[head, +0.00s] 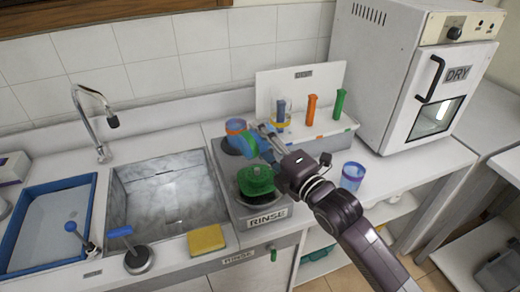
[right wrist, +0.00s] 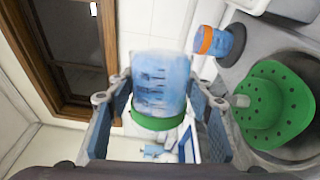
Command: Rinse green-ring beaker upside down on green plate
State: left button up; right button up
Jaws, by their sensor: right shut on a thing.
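My right gripper (head: 262,140) is shut on the green-ring beaker (head: 246,146), a clear blue beaker with a green band. In the head view the beaker is held above the rinse unit, behind and slightly left of the green plate (head: 256,181). In the right wrist view the beaker (right wrist: 158,85) sits between the two finger pads, with its green ring (right wrist: 158,130) toward the bottom of the picture. The perforated green plate (right wrist: 275,107) shows at the right there, apart from the beaker. I cannot tell which way the mouth points. My left gripper is not in view.
An orange-ring beaker (head: 235,126) stands behind on the rinse unit (head: 266,219). A sink (head: 165,190) and yellow sponge (head: 206,240) are left. A rack (head: 322,127) with coloured tubes, another blue beaker (head: 352,176) and the DRY oven (head: 412,85) are right.

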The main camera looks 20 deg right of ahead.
jog(key=n+b, duration=0.2)
jog(key=n, duration=0.4)
jog(key=shift+a+b, duration=0.1)
jog(key=shift+b, duration=0.2)
jog(key=n+b, duration=0.2)
jog(key=n, duration=0.3)
jog(key=shift+r, duration=0.15)
jog(key=shift+a+r+n+p, duration=0.1)
jog(key=shift+r+n+p, duration=0.25)
jog(key=shift+n, duration=0.45)
jog(key=n+p, duration=0.2)
jog(key=n, duration=0.2)
jog(key=shift+s, duration=0.1)
notch_tip(320, 180, down, 7)
jog(key=b, duration=0.4)
jog(key=shift+a+r, duration=0.1)
jog(key=shift+r, duration=0.1)
jog(key=o, duration=0.6)
jog(key=c, duration=0.5)
jog(key=shift+c, duration=0.2)
